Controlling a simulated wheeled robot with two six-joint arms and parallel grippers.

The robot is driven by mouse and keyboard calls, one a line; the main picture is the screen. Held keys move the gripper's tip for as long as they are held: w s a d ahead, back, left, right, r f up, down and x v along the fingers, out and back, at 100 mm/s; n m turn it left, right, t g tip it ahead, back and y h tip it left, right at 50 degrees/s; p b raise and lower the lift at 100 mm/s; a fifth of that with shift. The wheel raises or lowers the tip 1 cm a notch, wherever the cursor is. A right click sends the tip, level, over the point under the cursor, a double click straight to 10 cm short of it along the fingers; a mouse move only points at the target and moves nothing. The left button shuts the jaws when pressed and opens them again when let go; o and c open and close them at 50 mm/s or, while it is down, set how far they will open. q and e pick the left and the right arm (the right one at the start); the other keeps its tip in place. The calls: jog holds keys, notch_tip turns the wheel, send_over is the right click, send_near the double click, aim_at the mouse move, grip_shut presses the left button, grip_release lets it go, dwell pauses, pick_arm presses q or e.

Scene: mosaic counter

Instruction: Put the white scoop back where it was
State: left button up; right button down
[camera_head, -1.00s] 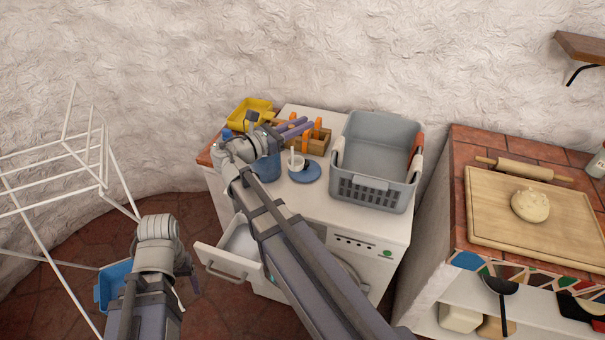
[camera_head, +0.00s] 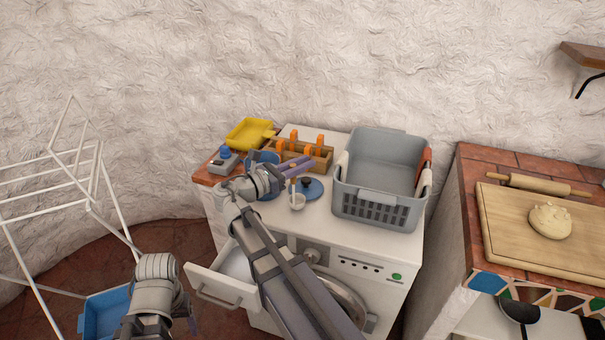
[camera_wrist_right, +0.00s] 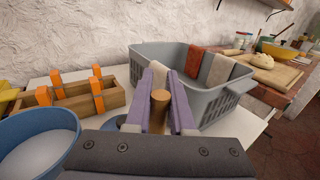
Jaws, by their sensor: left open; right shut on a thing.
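The white scoop (camera_head: 297,202) hangs cup-down below my right gripper (camera_head: 300,166), above the washing machine top, in front of the blue lid (camera_head: 314,187). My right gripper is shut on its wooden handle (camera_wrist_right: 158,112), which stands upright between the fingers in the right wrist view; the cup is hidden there. A blue tub (camera_wrist_right: 40,143) with white contents is left of the gripper in the wrist view; my arm partly covers it in the head view. My left gripper (camera_head: 186,322) is open, low at left near the floor, its fingers mostly hidden.
A grey basket (camera_head: 376,210) with cloths stands right of the scoop. A wooden crate with orange handles (camera_head: 318,150) and a yellow tray (camera_head: 248,134) are behind. The washer's drawer (camera_head: 220,288) is pulled out. A white drying rack (camera_head: 60,200) stands left.

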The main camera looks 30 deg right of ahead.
jog(key=shift+f, duration=0.4)
jog(key=shift+f, duration=0.15)
jog(key=c, duration=0.8)
grip_release()
jog(key=a, duration=0.4)
jog(key=s+a, duration=0.1)
jog(key=a, duration=0.7)
jog(key=shift+s, duration=0.2)
